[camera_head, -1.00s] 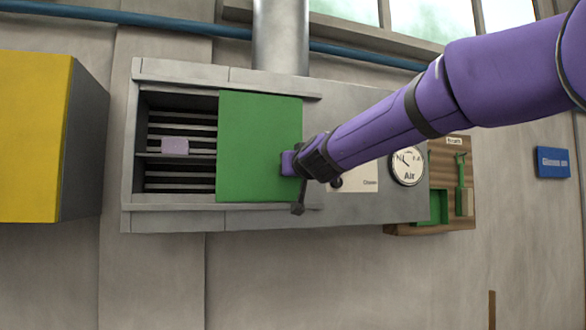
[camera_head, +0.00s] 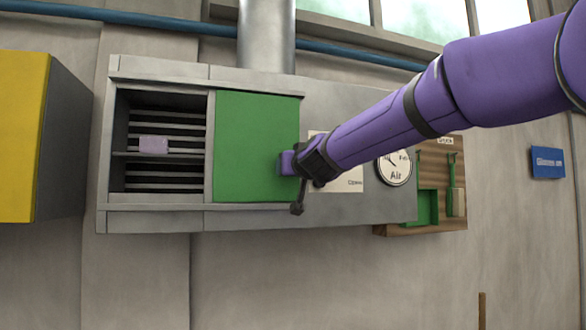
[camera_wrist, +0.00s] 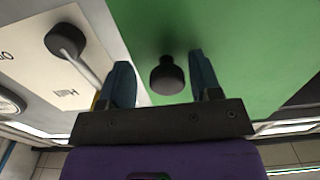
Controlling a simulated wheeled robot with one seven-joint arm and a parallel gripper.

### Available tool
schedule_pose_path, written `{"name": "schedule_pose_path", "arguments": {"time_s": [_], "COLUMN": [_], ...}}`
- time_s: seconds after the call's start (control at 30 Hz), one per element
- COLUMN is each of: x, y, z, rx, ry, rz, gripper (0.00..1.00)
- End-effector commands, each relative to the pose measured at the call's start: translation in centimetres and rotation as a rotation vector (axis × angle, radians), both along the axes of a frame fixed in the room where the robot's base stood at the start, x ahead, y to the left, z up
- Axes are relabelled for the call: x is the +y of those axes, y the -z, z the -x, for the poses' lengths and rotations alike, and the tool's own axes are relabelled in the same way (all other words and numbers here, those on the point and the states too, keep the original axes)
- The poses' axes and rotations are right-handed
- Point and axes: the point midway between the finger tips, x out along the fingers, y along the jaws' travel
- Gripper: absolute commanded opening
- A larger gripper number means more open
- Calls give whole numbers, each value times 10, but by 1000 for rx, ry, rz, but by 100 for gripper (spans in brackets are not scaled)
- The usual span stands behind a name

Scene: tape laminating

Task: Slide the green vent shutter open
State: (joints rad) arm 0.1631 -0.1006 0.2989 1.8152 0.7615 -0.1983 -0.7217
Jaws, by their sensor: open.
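The green vent shutter (camera_head: 245,146) covers the middle of a grey vent housing (camera_head: 150,219). To its left, the slatted opening (camera_head: 165,182) is uncovered. My gripper (camera_head: 287,163) is at the shutter's right edge. In the wrist view, my gripper (camera_wrist: 163,82) is open, with one finger on each side of a black knob (camera_wrist: 167,75) on the green shutter (camera_wrist: 232,35). Gaps show between the knob and both fingers. In the head view the knob is hidden by my gripper.
A pale block (camera_head: 153,145) sits in the opening. Right of the shutter are a cream label plate (camera_head: 350,178), a black-knobbed lever (camera_wrist: 66,40) and a round Air gauge (camera_head: 393,167). A wooden board (camera_head: 395,229) is farther right; a yellow box (camera_head: 20,140) is at left.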

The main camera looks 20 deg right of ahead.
Motion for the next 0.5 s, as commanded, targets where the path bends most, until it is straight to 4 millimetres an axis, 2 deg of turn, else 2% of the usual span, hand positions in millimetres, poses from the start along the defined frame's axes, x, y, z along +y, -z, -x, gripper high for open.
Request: {"name": "schedule_pose_path", "arguments": {"time_s": [0.23, 0.5], "x": [1, 0], "y": [-1, -1], "z": [16, 63], "rx": [-1, -2], "ry": [-1, 0], "rz": [2, 2], "gripper": [58, 58]}}
